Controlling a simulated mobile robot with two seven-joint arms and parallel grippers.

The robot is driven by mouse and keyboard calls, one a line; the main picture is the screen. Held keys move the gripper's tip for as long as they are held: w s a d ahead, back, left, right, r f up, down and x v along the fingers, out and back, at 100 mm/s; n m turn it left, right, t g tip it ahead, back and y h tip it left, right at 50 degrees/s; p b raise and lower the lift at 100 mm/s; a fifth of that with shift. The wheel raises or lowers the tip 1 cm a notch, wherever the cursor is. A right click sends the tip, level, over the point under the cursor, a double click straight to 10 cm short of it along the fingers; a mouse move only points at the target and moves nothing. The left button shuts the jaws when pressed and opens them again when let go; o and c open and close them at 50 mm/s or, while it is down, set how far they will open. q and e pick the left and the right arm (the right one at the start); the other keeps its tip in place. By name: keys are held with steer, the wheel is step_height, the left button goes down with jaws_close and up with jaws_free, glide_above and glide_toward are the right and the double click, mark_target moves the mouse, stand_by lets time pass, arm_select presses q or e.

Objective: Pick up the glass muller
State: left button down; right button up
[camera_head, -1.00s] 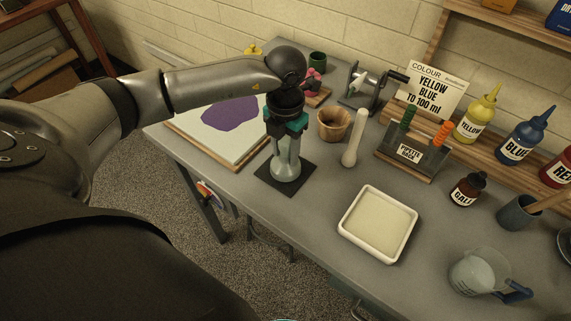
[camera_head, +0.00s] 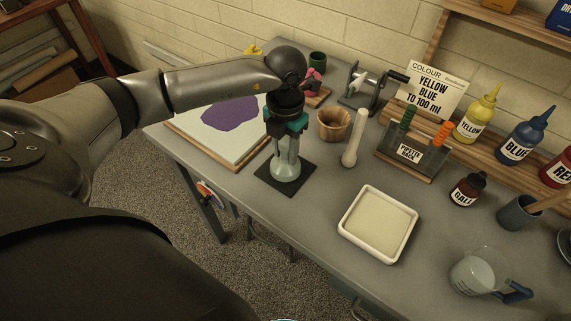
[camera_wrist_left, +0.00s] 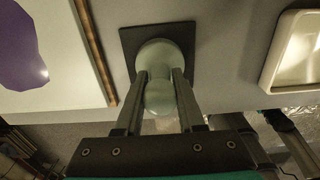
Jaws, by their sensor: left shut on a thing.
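The glass muller (camera_head: 286,169) is pale green and translucent, with a wide round base, and stands upright over a dark square mat (camera_head: 300,185). My left gripper (camera_head: 287,150) points down from above and is shut on the muller's upper part. In the left wrist view the muller (camera_wrist_left: 160,52) shows between the two fingers of the gripper (camera_wrist_left: 160,82), over the dark mat (camera_wrist_left: 130,42). I cannot tell whether its base touches the mat. My right gripper is not in view.
A board with a purple patch (camera_head: 246,147) lies left of the mat. A white tray (camera_head: 345,222) is at the front right. A jug (camera_head: 474,272) stands near the table's front right.

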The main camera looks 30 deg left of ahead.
arm_select(q)
steer(key=shift+r, duration=0.1)
stand_by(0.5)
step_height(320, 180, up, 20)
steer(key=p, duration=0.1)
steer(key=shift+p, duration=0.35)
steer(key=c, duration=1.1)
jaws_free()
jaws_close()
